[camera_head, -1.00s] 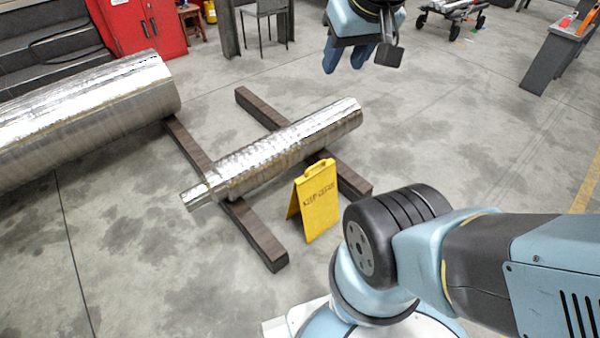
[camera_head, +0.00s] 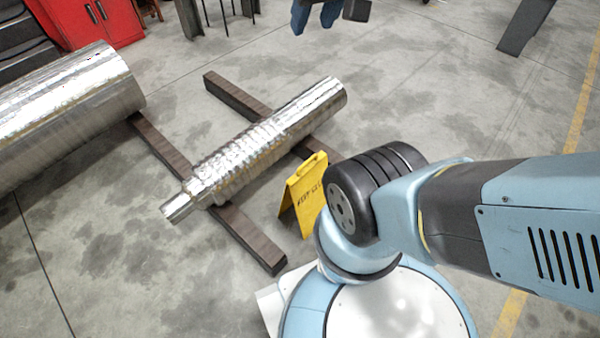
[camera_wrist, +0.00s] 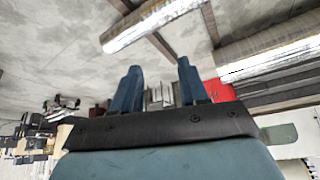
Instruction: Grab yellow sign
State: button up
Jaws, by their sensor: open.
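The yellow sign (camera_head: 304,194) stands on the concrete floor like a small A-frame, beside the near end of a dark beam. Its right side is partly hidden behind my arm's black joint in the head view. My gripper (camera_head: 322,12) is at the top edge of the head view, cut off by the frame, well above and beyond the sign. In the wrist view my gripper (camera_wrist: 158,82) shows two blue fingers apart with nothing held between them. The sign is not seen in the wrist view.
A smaller metal barrel (camera_head: 262,145) lies across two dark beams (camera_head: 250,240) just left of the sign. A larger barrel (camera_head: 65,105) lies further left. A red cabinet (camera_head: 95,20) stands at the back left. The floor right of the barrels is largely clear.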

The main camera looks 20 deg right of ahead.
jog(key=o, duration=0.3)
jog(key=shift+w+f, duration=0.1)
jog(key=shift+w, duration=0.3)
jog(key=shift+o, duration=0.4)
jog(key=w, duration=0.1)
jog(key=w+a, duration=0.1)
jog(key=w+f, duration=0.1)
jog(key=shift+w+a+m, duration=0.1)
jog(key=shift+a+m, duration=0.1)
jog(key=shift+m, duration=0.2)
jog(key=w+d+f+m+g, duration=0.25)
jog(key=w+f+m, duration=0.35)
jog(key=w+f, duration=1.6)
jog(key=m+g+h, duration=0.1)
jog(key=m+g, duration=0.2)
jog(key=m, duration=0.4)
send_near(307, 166)
jog(key=shift+t, duration=0.25)
jog(key=f, duration=0.5)
jog(key=shift+s+a, duration=0.2)
jog(key=shift+a, duration=0.1)
jog(key=shift+w+d+f, duration=0.1)
jog(key=shift+d+f, duration=0.1)
jog(key=shift+f, duration=0.65)
jog(key=shift+d+f, duration=0.2)
jog(key=shift+f, duration=0.65)
jog(key=shift+w+d+f, duration=0.1)
jog(key=shift+d+f, duration=0.1)
jog(key=shift+f, duration=0.65)
